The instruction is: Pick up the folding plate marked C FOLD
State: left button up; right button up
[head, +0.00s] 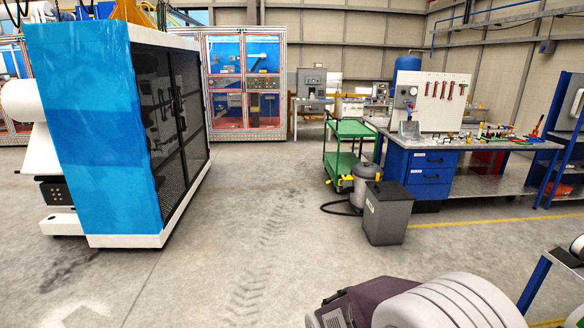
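I cannot pick out a plate marked C FOLD anywhere in the head view, and no such lettering is legible. A workbench (433,143) with blue drawers stands at the right, and the small items on its top are too small to identify. Neither of my grippers is in view.
A large blue and white machine (85,130) with dark mesh doors stands at left. A green cart (345,129), a grey canister vacuum (364,186) and a grey bin (388,213) stand before the bench. A purple and white rounded object fills the bottom right. The middle floor is clear.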

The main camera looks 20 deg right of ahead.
aim_at(447, 141)
jog(key=i+l+z, duration=0.25)
jog(key=l+z, duration=0.2)
jog(key=i+l+z, duration=0.3)
jog(key=l+z, duration=0.2)
jog(key=i+l+z, duration=0.25)
jog(key=z, duration=0.2)
jog(key=i+l+z, duration=0.15)
jog(key=i+z, duration=0.5)
jog(key=i, duration=2.1)
jog(key=i+l+u, duration=0.2)
jog(key=i, duration=0.45)
jog(key=i+u, duration=0.2)
jog(key=i, duration=0.45)
jog(key=i+l+u, duration=0.2)
jog(key=i+l, duration=0.15)
jog(key=i, duration=0.25)
jog(key=i+l+u, duration=0.2)
jog(key=i+l, duration=0.15)
jog(key=i, duration=0.2)
jog(key=i+l+u, duration=0.2)
jog(key=i+l, duration=0.3)
jog(key=i, duration=0.1)
